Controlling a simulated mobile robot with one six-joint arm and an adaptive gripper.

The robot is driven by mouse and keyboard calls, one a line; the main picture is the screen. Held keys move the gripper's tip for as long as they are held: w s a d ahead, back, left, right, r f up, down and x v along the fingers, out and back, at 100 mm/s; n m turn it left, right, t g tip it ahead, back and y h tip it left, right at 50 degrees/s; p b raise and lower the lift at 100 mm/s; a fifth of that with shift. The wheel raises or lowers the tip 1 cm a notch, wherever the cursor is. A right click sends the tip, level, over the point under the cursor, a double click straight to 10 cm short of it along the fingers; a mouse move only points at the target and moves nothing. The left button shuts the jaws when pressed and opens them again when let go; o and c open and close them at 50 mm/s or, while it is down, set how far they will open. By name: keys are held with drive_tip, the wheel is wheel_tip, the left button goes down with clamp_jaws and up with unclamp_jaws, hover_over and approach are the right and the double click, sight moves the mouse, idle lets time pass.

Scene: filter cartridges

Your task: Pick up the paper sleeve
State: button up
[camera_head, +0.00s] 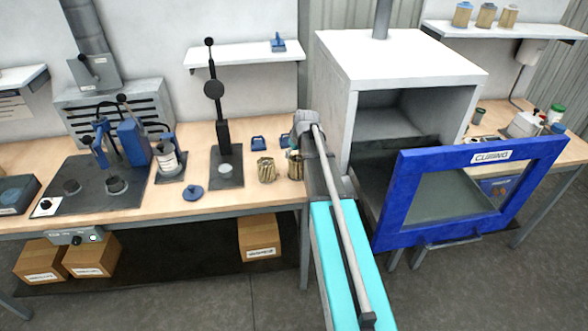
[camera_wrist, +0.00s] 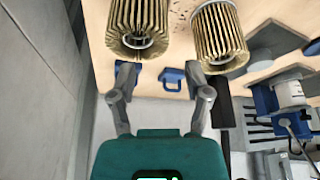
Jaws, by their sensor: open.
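Two pleated tan paper sleeves stand on the wooden bench. In the head view one sleeve (camera_head: 266,169) stands clear, and the other sleeve (camera_head: 295,168) is close beside my arm, its upper part partly covered. In the wrist view one sleeve (camera_wrist: 138,22) is at the top, just beyond my fingers and left of centre, and the other sleeve (camera_wrist: 219,38) is to its right. My gripper (camera_wrist: 162,73) is open, with no sleeve between its fingers. In the head view my fingertips are hard to make out near the covered sleeve.
A blue clip-like part (camera_wrist: 172,78) lies beyond the gap between my fingers. A black press (camera_head: 222,130) stands left of the sleeves, with a blue disc (camera_head: 193,193) before it. The white oven (camera_head: 400,60), with its blue-framed door (camera_head: 470,190) open, is close on the right.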

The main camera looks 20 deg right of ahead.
sight(291, 160)
drive_tip(key=shift+b+x, duration=1.75)
drive_tip(key=shift+x, duration=0.4)
drive_tip(key=shift+s+a, duration=0.1)
clamp_jaws()
